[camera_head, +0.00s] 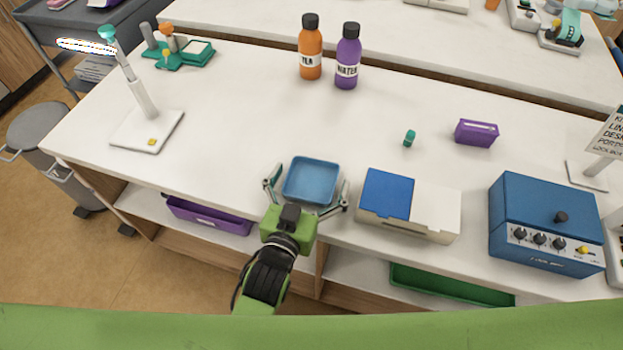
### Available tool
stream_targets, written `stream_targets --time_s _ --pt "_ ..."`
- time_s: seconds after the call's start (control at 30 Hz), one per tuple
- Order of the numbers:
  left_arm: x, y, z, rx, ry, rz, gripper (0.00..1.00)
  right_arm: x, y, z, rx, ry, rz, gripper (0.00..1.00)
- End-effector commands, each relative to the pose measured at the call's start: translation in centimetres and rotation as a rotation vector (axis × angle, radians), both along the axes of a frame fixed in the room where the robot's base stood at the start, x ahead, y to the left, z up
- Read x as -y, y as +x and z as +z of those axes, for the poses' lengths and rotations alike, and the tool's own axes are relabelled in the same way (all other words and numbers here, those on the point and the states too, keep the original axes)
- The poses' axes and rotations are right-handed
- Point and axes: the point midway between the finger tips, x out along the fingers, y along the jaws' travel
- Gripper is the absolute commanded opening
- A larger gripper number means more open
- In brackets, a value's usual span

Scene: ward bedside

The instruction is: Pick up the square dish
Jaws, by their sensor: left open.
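The square dish (311,179) is blue and shallow, and it lies near the front edge of the white table. My left gripper (307,196) is open, with one finger at the left side of the dish and the other at its right side. The gripper's green body is just in front of the dish. I cannot tell whether the fingers touch the dish. My right gripper is not in view.
A box with a blue lid (387,194) stands close to the right of the dish. A blue machine (545,225) stands farther right. An orange bottle (310,50) and a purple bottle (347,58) stand behind.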

Motion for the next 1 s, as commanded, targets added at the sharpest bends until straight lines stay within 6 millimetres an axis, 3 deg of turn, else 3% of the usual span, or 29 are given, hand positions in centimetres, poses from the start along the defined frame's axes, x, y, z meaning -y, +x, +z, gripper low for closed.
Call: stream_targets --time_s 0.2,0.4,0.77,1.0 --pt "0.0 0.1 -0.1 -0.001 0.000 0.000 0.97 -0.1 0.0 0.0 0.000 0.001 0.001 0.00" --pt "0.0 0.1 -0.1 -0.001 0.000 0.000 0.51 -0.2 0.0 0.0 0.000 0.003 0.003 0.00" --pt "0.0 0.1 0.1 0.001 0.000 0.000 0.51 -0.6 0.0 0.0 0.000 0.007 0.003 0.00" --pt "0.0 0.1 2.4 0.006 -0.001 0.000 0.51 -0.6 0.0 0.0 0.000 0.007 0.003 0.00"
